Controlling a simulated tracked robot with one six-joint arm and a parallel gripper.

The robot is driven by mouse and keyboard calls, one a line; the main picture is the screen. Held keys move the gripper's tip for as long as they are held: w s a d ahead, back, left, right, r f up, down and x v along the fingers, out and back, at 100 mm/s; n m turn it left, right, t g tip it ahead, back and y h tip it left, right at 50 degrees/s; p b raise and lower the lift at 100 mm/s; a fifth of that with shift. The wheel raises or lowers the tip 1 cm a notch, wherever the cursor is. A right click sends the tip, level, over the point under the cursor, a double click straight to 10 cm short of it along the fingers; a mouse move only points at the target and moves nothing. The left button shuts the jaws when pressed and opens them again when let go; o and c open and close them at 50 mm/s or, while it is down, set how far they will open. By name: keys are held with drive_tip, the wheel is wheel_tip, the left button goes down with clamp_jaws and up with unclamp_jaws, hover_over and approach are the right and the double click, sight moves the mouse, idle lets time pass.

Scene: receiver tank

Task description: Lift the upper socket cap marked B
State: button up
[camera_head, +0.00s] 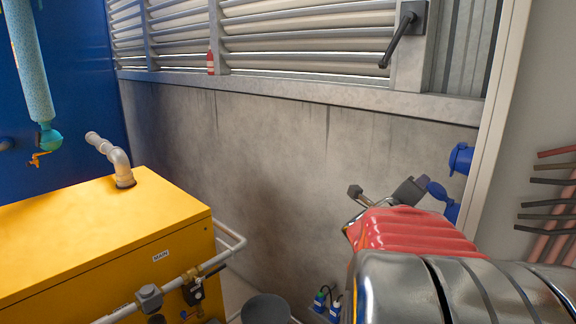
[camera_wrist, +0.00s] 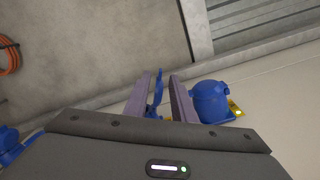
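Two blue sockets sit on the pale panel at the right in the head view: the upper one (camera_head: 461,158) and a lower one (camera_head: 453,211). A blue flap (camera_head: 437,190) juts toward my gripper (camera_head: 423,181) beside the lower one. In the wrist view, my gripper (camera_wrist: 160,75) is open, with a thin blue flap (camera_wrist: 156,98) edge-on between its fingers. Gaps seem to show on both sides of the flap. A round blue socket body (camera_wrist: 209,101) stands just right of the right finger. No letter B is legible, and I cannot tell which socket this is.
A yellow cabinet (camera_head: 98,236) with a pipe stands at the left. Red and dark hoses (camera_head: 551,205) hang at far right. Another blue fitting (camera_wrist: 12,146) is at the wrist view's left edge.

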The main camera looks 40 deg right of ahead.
drive_tip(key=w+d, duration=0.1)
drive_tip(key=d, duration=0.8)
drive_tip(key=shift+w+d, duration=0.25)
drive_tip(key=shift+d, duration=0.1)
clamp_jaws()
idle(1.0)
